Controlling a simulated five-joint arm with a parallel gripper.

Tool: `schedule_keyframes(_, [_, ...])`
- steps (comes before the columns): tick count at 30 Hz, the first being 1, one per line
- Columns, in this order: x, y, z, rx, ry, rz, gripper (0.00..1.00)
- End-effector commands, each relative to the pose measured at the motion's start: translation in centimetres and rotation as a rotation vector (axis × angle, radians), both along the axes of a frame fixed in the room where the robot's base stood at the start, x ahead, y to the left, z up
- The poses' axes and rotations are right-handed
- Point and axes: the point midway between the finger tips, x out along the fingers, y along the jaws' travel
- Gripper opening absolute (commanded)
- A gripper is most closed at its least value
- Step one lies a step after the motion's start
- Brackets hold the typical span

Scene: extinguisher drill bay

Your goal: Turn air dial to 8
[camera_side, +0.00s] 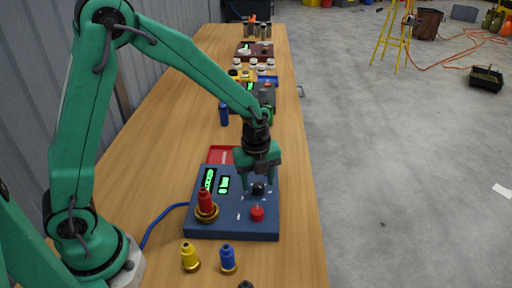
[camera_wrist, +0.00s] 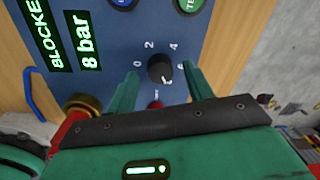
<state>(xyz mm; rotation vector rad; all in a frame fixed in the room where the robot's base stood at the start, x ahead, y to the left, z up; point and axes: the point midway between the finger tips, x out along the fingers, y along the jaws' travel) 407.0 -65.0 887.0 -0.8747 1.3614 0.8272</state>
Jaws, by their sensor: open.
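The air dial is a black knob (camera_side: 258,189) on the blue control box (camera_side: 232,228). In the wrist view the dial (camera_wrist: 160,67) is ringed by white marks 0, 2, 4 and 6; lower marks are partly hidden, and I cannot tell its pointer's direction. My gripper (camera_side: 259,184) is directly over the dial, pointing down. In the wrist view my gripper (camera_wrist: 160,72) is open, one finger each side of the dial, with gaps visible. The green display (camera_wrist: 89,39) reads "8 bar"; another display (camera_wrist: 45,33) reads "BLOCKE", cut off by the frame.
A red button (camera_side: 257,214) and a red plug in a brass socket (camera_side: 206,206) sit on the box near the dial. Yellow (camera_side: 190,257) and blue (camera_side: 228,259) plugs stand in front. A red tray (camera_side: 220,155) lies behind. Several other items stand farther along the wooden bench (camera_side: 160,150).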

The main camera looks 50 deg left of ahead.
Motion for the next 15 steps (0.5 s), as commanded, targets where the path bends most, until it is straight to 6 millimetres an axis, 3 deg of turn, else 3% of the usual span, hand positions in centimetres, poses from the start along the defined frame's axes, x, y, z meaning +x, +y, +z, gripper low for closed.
schedule_keyframes(15, [-0.2, 0.1, 6.0, -0.001, -0.003, 0.001, 0.51])
